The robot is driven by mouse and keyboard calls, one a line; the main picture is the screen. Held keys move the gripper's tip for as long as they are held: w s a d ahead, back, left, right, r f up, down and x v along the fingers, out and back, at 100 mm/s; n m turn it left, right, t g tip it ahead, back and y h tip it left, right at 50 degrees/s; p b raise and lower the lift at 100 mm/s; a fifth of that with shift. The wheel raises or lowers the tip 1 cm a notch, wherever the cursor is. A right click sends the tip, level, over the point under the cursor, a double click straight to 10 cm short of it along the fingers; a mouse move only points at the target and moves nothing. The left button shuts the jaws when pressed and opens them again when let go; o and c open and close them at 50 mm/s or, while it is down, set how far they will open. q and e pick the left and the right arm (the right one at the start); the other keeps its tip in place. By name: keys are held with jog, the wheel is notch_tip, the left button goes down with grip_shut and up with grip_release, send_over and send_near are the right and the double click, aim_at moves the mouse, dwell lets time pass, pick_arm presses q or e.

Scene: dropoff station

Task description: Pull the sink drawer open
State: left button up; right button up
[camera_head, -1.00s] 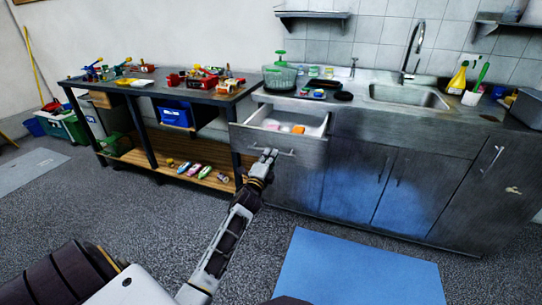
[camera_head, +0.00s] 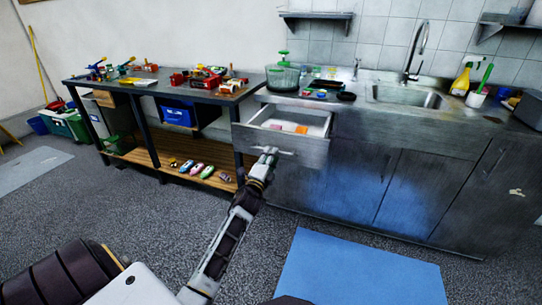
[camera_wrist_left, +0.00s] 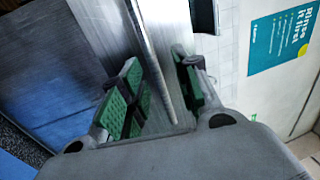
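The sink drawer (camera_head: 305,148) under the metal counter stands open, with an orange item and pale items inside. Its bar handle (camera_head: 287,152) runs across the drawer front. My left gripper (camera_head: 267,152) is at the left part of this handle. In the left wrist view, the metal handle bar (camera_wrist_left: 152,60) passes between the two green-padded fingers (camera_wrist_left: 160,92). The fingers are apart, with a visible gap beside the bar, so the gripper is open around it. My right gripper is not in view.
The counter holds a sink (camera_head: 405,96) and a green-lidded bowl (camera_head: 283,76). A workbench (camera_head: 150,88) with toys stands left of the drawer. Closed cabinet doors (camera_head: 405,188) are at right. A blue mat (camera_head: 360,272) lies on open floor.

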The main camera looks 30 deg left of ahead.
pick_arm(q)
jog(key=v, duration=1.1)
jog(key=shift+a, duration=0.2)
jog(key=shift+r, duration=0.1)
dwell(0.7)
